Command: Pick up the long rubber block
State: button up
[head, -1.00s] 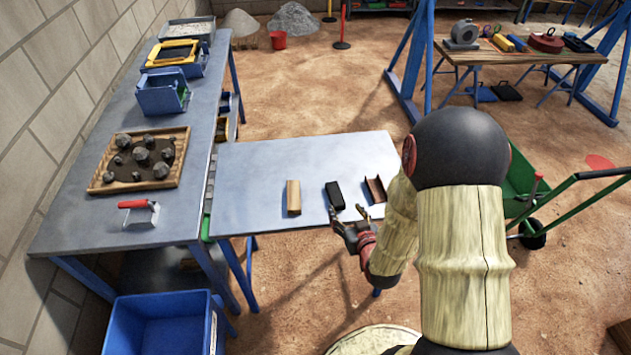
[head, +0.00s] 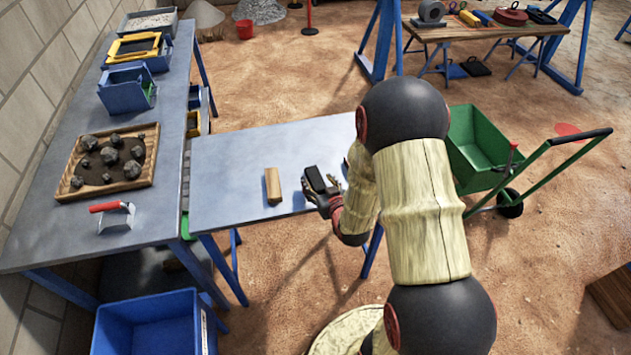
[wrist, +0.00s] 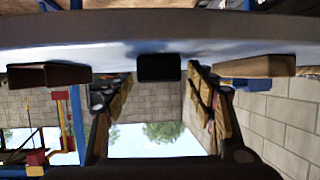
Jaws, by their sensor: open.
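The long rubber block appears to be the black block (head: 314,179), lying on the small grey side table near its front edge. In the wrist view the black block (wrist: 158,67) shows its dark end face, in line with the space between my two fingers. My gripper (head: 327,194) is open at the table's front edge, close to the near end of the block, and partly covers it in the head view. In the wrist view the fingers of my gripper (wrist: 160,92) stand apart on both sides of the block. I cannot tell whether they touch it.
A wooden block (head: 272,185) lies left of the black block. A brown channel piece (wrist: 48,75) lies on its other side, mostly hidden by my arm in the head view. A blue bin (head: 150,325) stands at lower left; a green cart (head: 478,145) stands right.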

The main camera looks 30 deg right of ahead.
aim_at(319, 184)
jog(key=shift+c, duration=0.7)
jog(key=c, duration=1.1)
jog(key=shift+c, duration=0.6)
jog(key=shift+r, duration=0.1)
jog(key=shift+r+p, duration=0.35)
jog(key=shift+r, duration=0.25)
notch_tip(319, 184, up, 3)
jog(key=shift+f+p, duration=0.2)
jog(key=shift+p, duration=0.5)
jog(key=s+d+r+p, duration=0.1)
jog(key=s+r+p, duration=0.1)
jog(key=s+r, duration=0.2)
jog(key=s+d+r+p, duration=0.2)
jog(key=s+r, duration=0.3)
jog(key=s, duration=0.4)
jog(key=shift+s+d+p, duration=0.3)
jog(key=shift+p, duration=0.05)
jog(key=shift+s, duration=0.1)
